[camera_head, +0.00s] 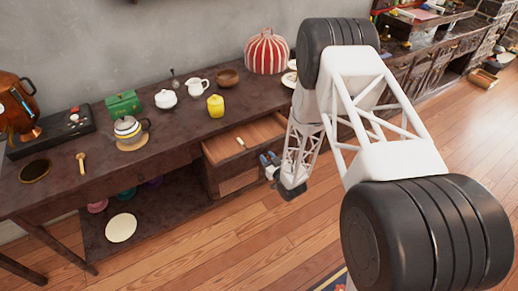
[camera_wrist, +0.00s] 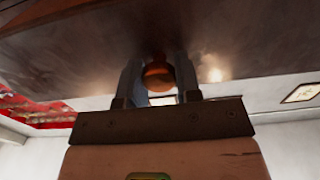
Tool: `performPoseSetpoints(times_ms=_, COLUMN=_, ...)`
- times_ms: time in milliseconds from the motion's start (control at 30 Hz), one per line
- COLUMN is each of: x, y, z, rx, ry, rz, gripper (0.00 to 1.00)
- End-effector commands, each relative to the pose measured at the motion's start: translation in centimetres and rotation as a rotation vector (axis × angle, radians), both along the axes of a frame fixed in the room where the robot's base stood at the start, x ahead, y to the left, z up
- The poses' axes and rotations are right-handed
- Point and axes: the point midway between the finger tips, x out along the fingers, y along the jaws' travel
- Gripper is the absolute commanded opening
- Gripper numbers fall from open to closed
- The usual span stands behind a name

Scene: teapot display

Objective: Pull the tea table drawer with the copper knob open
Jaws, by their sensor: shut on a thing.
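The tea table (camera_head: 160,150) stands along the wall in the head view. One drawer (camera_head: 268,130) at its right part is pulled out, showing its light wooden inside with a small pale item (camera_head: 241,142) in it. My gripper (camera_head: 270,165) is at the front of this drawer. In the wrist view the round copper knob (camera_wrist: 158,76) sits between the two fingers of my gripper (camera_wrist: 159,82), which is shut on it. In the head view the knob is hidden by my gripper.
On the table top stand a striped teapot (camera_head: 128,129), a green box (camera_head: 123,104), a white pot (camera_head: 166,99), a yellow jar (camera_head: 215,106) and a red striped cosy (camera_head: 267,53). A pale plate (camera_head: 121,228) lies on the lower shelf.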

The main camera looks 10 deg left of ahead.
Motion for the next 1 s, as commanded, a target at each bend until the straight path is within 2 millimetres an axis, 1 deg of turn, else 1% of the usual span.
performPoseSetpoints(times_ms=33, x=-0.9, y=-1.0, z=0.0, rx=-0.001, ry=0.001, rz=-0.002, gripper=0.0)
performPoseSetpoints(times_ms=200, x=-3.3, y=-3.4, z=0.0, rx=0.0, ry=0.001, rz=-0.001, gripper=0.0)
performPoseSetpoints(times_ms=400, x=-5.1, y=-5.1, z=0.0, rx=0.001, ry=0.001, rz=0.0, gripper=0.0)
performPoseSetpoints(times_ms=600, x=-5.7, y=-5.6, z=0.0, rx=-0.001, ry=0.001, rz=0.0, gripper=0.0)
performPoseSetpoints(times_ms=867, x=-5.7, y=-5.6, z=0.0, rx=-0.001, ry=0.001, rz=0.0, gripper=0.0)
performPoseSetpoints(times_ms=900, x=-5.7, y=-5.6, z=0.0, rx=-0.001, ry=0.001, rz=0.0, gripper=0.33)
performPoseSetpoints(times_ms=967, x=-5.7, y=-5.6, z=0.0, rx=-0.001, ry=0.001, rz=0.0, gripper=0.42)
performPoseSetpoints(times_ms=1000, x=-5.7, y=-5.6, z=0.0, rx=-0.001, ry=0.001, rz=0.0, gripper=0.48)
